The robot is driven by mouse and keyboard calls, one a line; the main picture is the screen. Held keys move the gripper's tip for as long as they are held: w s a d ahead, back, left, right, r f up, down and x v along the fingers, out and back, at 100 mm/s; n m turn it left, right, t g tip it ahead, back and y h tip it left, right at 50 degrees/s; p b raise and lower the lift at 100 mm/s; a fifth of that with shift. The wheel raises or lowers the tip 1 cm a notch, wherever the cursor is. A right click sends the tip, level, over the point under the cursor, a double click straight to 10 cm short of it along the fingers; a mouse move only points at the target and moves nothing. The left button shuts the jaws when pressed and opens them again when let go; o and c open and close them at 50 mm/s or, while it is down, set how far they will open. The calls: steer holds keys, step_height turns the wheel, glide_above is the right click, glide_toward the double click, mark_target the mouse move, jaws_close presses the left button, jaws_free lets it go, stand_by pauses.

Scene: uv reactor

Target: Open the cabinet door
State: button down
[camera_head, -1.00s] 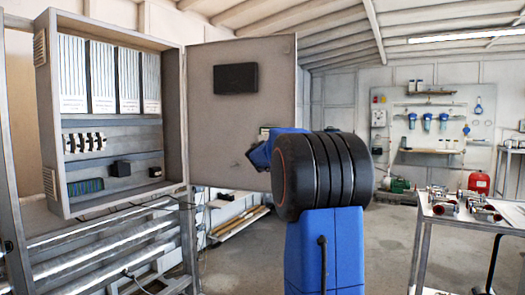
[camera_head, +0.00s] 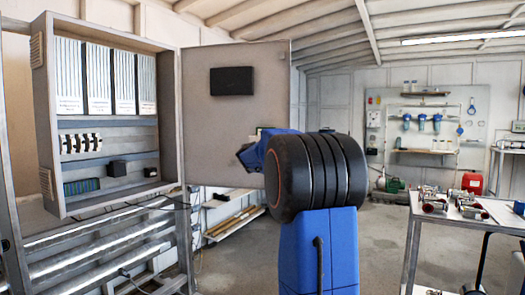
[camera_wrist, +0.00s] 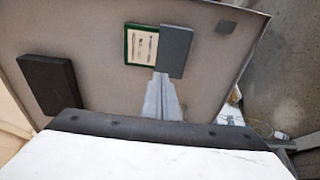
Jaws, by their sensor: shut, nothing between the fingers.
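The grey cabinet (camera_head: 43,130) stands at the left in the head view, with its front uncovered and its inside showing. Its door (camera_head: 225,125) is swung wide open to the right, inner face towards me, with a black box (camera_head: 232,80) on it. In the wrist view the door's inner face (camera_wrist: 100,75) fills most of the picture. My gripper (camera_wrist: 164,80) is shut and empty, its fingers pointing at this face just below a grey block and a green-framed label. I cannot tell whether it touches the door. In the head view my arm hides the fingers.
A metal pipe frame (camera_head: 100,262) stands under the cabinet. A work table (camera_head: 450,215) with metal parts is at the right. A low shelf (camera_head: 235,228) sits behind the door. The floor between door and table looks clear.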

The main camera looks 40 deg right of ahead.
steer(key=s+d, duration=0.3)
steer(key=s, duration=0.6)
steer(key=shift+s, duration=0.4)
steer(key=s+a+f+m+g, duration=0.25)
steer(key=s+a+m, duration=0.45)
steer(key=a, duration=0.6)
steer(key=s+a+f+m+g+y, duration=0.1)
steer(key=s+a+f+y, duration=0.5)
steer(key=s+a+f, duration=0.8)
steer(key=s+a+f+g+y, duration=0.4)
steer(key=s+a+f+y, duration=0.3)
steer(key=s+a+f, duration=0.8)
steer(key=a+f, duration=0.4)
steer(key=a, duration=0.4)
steer(key=shift+f+m, duration=0.25)
steer(key=shift+m, duration=0.15)
steer(key=shift+s, duration=0.1)
